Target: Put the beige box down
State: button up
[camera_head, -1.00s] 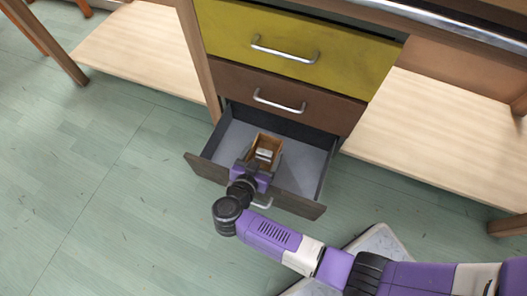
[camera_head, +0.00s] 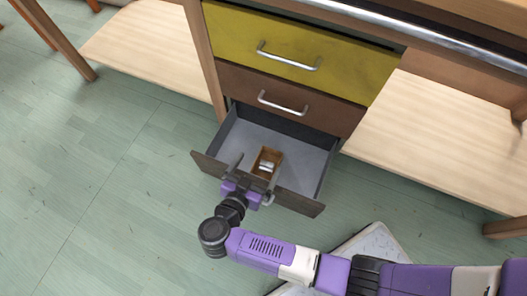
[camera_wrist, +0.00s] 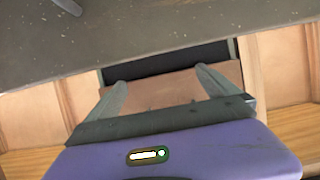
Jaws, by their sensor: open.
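The beige box (camera_head: 267,161) sits on the floor of the open bottom drawer (camera_head: 305,162), near its front panel. It looks open at the top, with something pale inside. My gripper (camera_head: 254,170) is open and empty, its fingers apart, at the drawer's front panel, just nearer to me than the box. The wrist view shows both spread fingers of my gripper (camera_wrist: 160,90) with nothing between them. The box cannot be made out in the wrist view.
Above the open drawer are a shut brown drawer (camera_head: 292,95) and a yellow drawer (camera_head: 300,50) with metal handles. Pale wooden shelves (camera_head: 150,52) flank the drawers. The green floor (camera_head: 110,190) to the left is clear.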

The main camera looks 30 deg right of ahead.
jog(key=shift+p+v, duration=0.55)
jog(key=shift+v, duration=1.65)
jog(key=s+d+r+t+y, duration=0.1)
jog(key=s+d+r+t, duration=0.3)
jog(key=d+r+t, duration=0.65)
jog(key=s+r+n+g+y, duration=0.1)
jog(key=s+r+n+y, duration=0.4)
jog(key=s, duration=0.3)
jog(key=s+a+r+n+g+y, duration=0.1)
jog(key=s+r+n+g+y, duration=0.1)
jog(key=s+r+n+y, duration=0.2)
jog(key=s+r+n, duration=0.1)
jog(key=s+r, duration=0.2)
jog(key=s, duration=0.2)
jog(key=shift+s+a+r+n+y, duration=0.2)
jog(key=shift+s+a+n+y, duration=0.05)
jog(key=shift+n+y, duration=0.15)
jog(key=shift+g, duration=0.25)
